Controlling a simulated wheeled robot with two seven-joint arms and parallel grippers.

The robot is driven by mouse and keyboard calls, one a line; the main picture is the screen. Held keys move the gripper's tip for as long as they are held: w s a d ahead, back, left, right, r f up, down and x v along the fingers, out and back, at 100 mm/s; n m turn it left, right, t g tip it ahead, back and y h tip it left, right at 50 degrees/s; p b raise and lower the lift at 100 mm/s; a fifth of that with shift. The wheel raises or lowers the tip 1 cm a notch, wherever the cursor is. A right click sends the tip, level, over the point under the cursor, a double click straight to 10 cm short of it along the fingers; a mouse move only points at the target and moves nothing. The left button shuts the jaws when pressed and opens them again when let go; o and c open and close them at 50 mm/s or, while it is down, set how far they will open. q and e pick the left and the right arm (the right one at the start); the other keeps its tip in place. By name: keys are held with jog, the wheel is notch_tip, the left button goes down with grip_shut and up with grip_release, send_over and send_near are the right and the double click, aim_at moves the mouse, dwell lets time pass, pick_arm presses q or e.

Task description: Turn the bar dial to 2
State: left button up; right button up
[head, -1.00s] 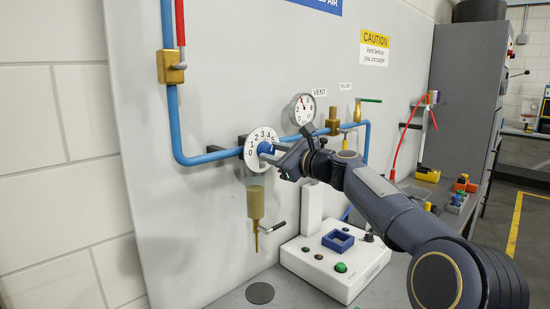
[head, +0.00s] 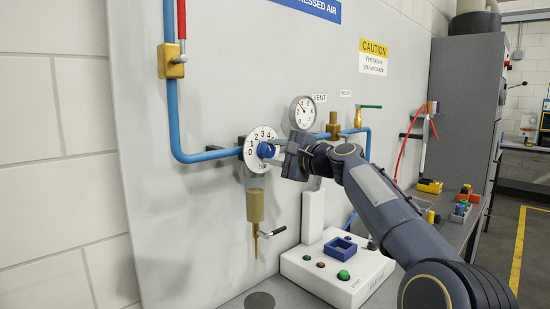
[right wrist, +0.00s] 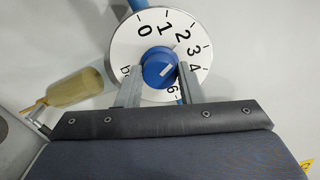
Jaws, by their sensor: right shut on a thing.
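The bar dial is a round white disc (head: 253,136) with black numbers from 0 up to 6, mounted on the grey panel. At its centre is a blue knob (head: 265,150). In the right wrist view the knob (right wrist: 158,63) carries a short white mark; a thin light line at its upper right edge lies toward the 2. I cannot tell the exact setting. My right gripper (head: 273,152) is shut on the knob, one finger on each side of it, as the right wrist view (right wrist: 160,80) shows. The fingers partly cover the lower numbers. My left gripper is out of view.
A clear bowl (head: 256,205) with a drain hangs below the dial. A round gauge (head: 302,112), brass valves and blue pipe (head: 172,120) are on the panel. A white control box (head: 330,285) with buttons stands below my right arm.

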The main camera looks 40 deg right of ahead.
jog(key=shift+n, duration=0.4)
jog(key=o, duration=1)
jog(key=s+b, duration=0.3)
jog(key=s, duration=0.4)
jog(key=shift+s+d, duration=0.35)
jog(key=shift+s, duration=0.05)
